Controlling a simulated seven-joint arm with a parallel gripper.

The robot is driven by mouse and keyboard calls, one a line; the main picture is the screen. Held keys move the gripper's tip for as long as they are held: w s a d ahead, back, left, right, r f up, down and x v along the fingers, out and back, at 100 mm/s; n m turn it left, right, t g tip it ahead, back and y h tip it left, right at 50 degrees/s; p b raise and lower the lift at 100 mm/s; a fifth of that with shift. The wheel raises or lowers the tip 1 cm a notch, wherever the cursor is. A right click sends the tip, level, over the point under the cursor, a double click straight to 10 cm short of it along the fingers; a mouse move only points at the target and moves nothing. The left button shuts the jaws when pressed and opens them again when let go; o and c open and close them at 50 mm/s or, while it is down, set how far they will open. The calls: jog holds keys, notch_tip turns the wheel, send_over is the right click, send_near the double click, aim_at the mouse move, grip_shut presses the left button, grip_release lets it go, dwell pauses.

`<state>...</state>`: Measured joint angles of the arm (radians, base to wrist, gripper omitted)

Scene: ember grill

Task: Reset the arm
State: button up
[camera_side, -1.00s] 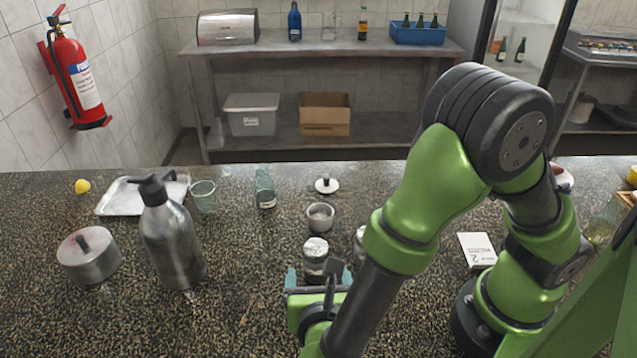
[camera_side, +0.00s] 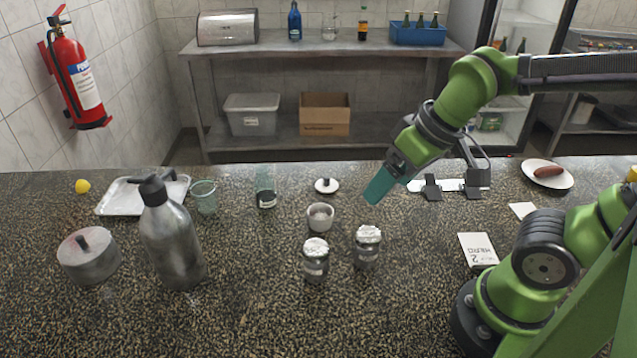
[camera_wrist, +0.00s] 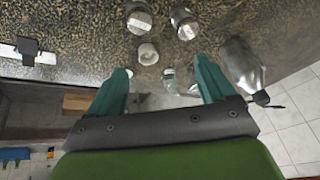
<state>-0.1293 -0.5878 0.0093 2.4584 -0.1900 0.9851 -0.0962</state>
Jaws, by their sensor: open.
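My gripper (camera_side: 380,186) is raised above the counter, tilted down to the left, behind and above two foil-topped jars. In the wrist view its two teal fingers (camera_wrist: 162,88) are spread apart with nothing between them. The side view shows the fingers nearly in line. The front jar (camera_side: 316,262) and the right jar (camera_side: 367,248) stand upright on the speckled counter (camera_side: 400,310), apart from the gripper. A small metal cup (camera_side: 320,217) stands behind them.
A steel bottle (camera_side: 172,245), a lidded pot (camera_side: 88,257), a tray (camera_side: 120,200) and a green glass (camera_side: 204,197) stand at left. A plate (camera_side: 562,184) with a sausage (camera_side: 548,171) sits at right, near a labelled card (camera_side: 478,249). The front middle counter is clear.

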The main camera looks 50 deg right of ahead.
jog(key=r+m+t, duration=0.1)
jog(key=d+r+m+t, duration=0.1)
jog(key=r+m, duration=0.1)
jog(key=shift+r+y, duration=0.1)
jog(key=shift+y, duration=0.3)
